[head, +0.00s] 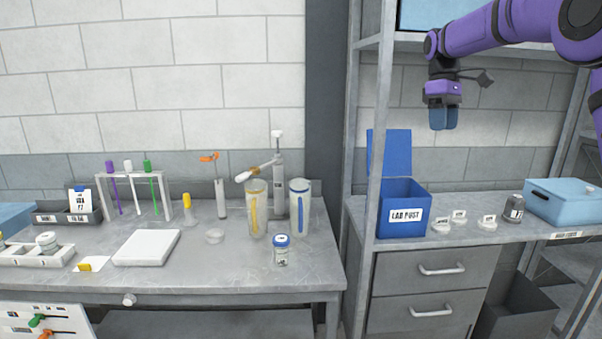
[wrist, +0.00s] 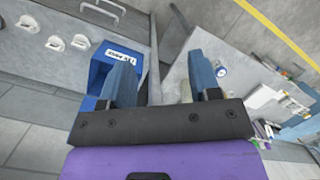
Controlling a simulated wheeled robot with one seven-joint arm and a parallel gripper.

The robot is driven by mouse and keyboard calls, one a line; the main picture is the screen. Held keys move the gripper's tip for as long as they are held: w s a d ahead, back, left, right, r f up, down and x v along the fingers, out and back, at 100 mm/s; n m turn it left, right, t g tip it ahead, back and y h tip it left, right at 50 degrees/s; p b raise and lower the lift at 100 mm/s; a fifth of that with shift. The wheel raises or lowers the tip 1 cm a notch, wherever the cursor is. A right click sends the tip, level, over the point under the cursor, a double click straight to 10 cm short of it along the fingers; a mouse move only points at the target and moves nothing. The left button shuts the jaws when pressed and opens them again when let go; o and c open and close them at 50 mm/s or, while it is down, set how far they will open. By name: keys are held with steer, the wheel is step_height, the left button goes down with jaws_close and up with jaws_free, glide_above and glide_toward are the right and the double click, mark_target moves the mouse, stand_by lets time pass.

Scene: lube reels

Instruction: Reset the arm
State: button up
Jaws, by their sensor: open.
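My purple arm reaches in from the upper right of the head view. My gripper (head: 442,117) hangs fingers down in the air above the right bench, above and to the right of the open blue bin labelled "LAB POST" (head: 405,217). In the wrist view my gripper (wrist: 165,82) shows two blue-grey fingers set well apart with nothing between them. The blue bin (wrist: 98,72) shows there behind the left finger, which hides part of it. The bin's lid stands raised at its back.
A grey shelf post (head: 377,130) stands left of my gripper. Small white labelled pieces (head: 459,216), a grey can (head: 514,208) and a light-blue case (head: 565,202) sit right of the bin. The left bench (head: 180,270) holds a tube rack (head: 135,197), cylinders and a blue-lidded jar (head: 281,250).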

steer(key=s+a+r+m+t, duration=0.2)
steer(key=s, duration=0.8)
steer(key=s+a+r+m+t, duration=0.1)
steer(key=s+r+m+t, duration=0.1)
steer(key=s, duration=0.8)
steer(key=s+f+m+t, duration=0.1)
steer(key=s+f, duration=0.2)
steer(key=s, duration=0.4)
steer(key=s+f+m+t, duration=0.1)
steer(key=s+f, duration=0.3)
steer(key=s, duration=0.3)
steer(key=s+a+f+m+t, duration=0.1)
steer(key=s+f, duration=0.2)
steer(key=s, duration=0.4)
steer(key=shift+f+m+t+y, duration=0.25)
steer(key=shift+m+t+y, duration=0.05)
steer(key=shift+m+t, duration=0.1)
